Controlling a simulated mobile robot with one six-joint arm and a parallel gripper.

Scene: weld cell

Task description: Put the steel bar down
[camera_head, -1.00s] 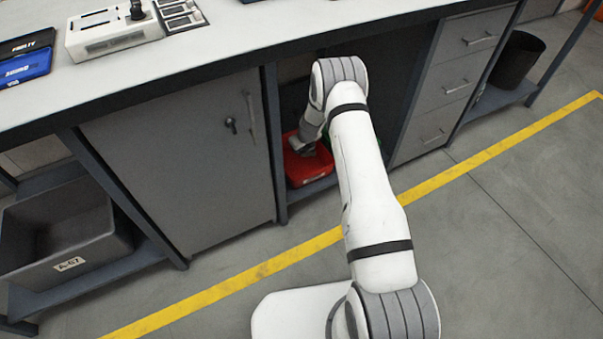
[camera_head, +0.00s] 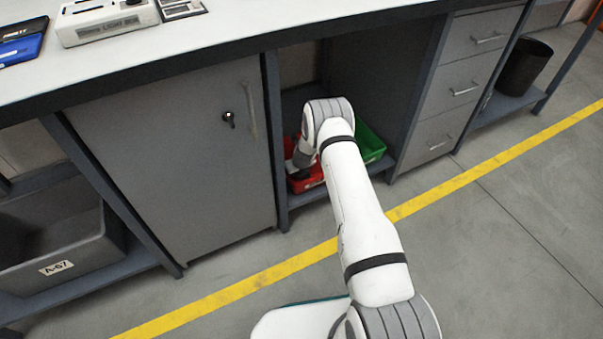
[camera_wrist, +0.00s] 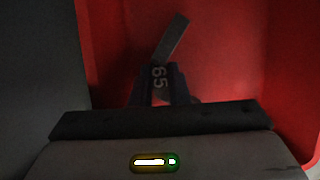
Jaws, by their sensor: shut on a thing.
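The steel bar (camera_wrist: 172,38) is a narrow grey piece in the wrist view, tilted up to the right from between the fingers. My gripper (camera_wrist: 160,82) is shut on it, and the marking "65" shows between the fingers. The red bin's (camera_wrist: 225,45) floor and wall surround the gripper in the wrist view; whether the bar touches the bin floor cannot be told. In the head view the red bin (camera_head: 306,184) stands on the lower shelf, and my arm reaches down into it, hiding the bar.
A green bin (camera_head: 370,142) stands right of the red bin. A closed grey cabinet (camera_head: 170,160) is left of the opening, and drawers (camera_head: 455,90) are right of it. The bench top (camera_head: 230,30) overhangs the arm. A dark crate labelled A-67 (camera_head: 85,255) sits lower left.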

